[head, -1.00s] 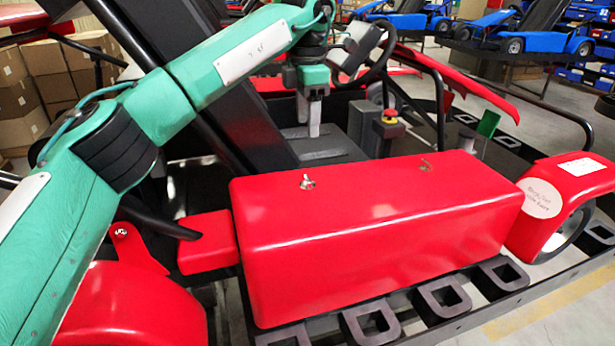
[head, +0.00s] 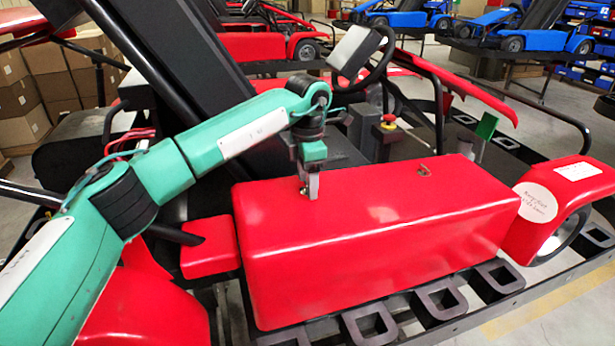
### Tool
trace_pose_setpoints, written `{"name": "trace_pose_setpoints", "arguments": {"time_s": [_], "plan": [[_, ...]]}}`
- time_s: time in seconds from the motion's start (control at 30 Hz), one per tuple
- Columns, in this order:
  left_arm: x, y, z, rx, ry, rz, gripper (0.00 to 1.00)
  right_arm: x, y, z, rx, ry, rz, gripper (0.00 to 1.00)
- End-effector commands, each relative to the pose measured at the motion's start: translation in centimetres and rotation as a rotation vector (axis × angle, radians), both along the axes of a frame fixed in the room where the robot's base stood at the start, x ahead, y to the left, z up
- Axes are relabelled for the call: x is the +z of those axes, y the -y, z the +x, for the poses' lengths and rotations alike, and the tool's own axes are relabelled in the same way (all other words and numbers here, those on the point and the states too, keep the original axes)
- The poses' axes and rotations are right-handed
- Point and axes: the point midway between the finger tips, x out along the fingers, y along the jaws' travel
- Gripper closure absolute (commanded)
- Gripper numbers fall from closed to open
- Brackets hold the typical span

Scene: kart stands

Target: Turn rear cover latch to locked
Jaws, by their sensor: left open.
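The red rear cover (head: 385,235) is a long box across the middle of the head view. One small metal latch (head: 424,170) sits on its top toward the right. A second latch at the left of the top is mostly hidden by my left gripper (head: 309,192), with a small bit showing at the fingertips. My left gripper points down at that left latch and is open around or right beside it; I cannot tell whether it touches. My right gripper is not in view.
A red fender with a white round label (head: 536,203) stands right of the cover. A steering wheel (head: 375,58) and a red emergency button (head: 389,119) are behind it. A dark frame with several square loops (head: 371,323) runs along the front. The air above the cover's right part is free.

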Motion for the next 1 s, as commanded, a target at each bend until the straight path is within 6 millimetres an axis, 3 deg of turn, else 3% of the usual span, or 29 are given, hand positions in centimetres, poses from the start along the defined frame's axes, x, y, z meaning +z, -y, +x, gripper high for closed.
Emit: {"name": "trace_pose_setpoints", "arguments": {"time_s": [0.1,0.3,0.33,0.67,1.0], "plan": [[0.0,0.0,0.0,0.000,0.000,0.000,0.46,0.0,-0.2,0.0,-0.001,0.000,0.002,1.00],[0.0,0.0,0.0,0.000,-0.001,0.000,0.85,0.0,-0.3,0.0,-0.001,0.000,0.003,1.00],[0.0,0.0,0.0,0.000,0.000,0.000,0.87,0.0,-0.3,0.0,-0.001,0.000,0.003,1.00],[0.0,0.0,0.0,-0.046,-0.001,-0.001,0.86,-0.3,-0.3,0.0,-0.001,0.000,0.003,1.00],[-0.1,0.0,0.1,-0.279,0.001,0.001,0.86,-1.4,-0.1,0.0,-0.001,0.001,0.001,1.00]]}}
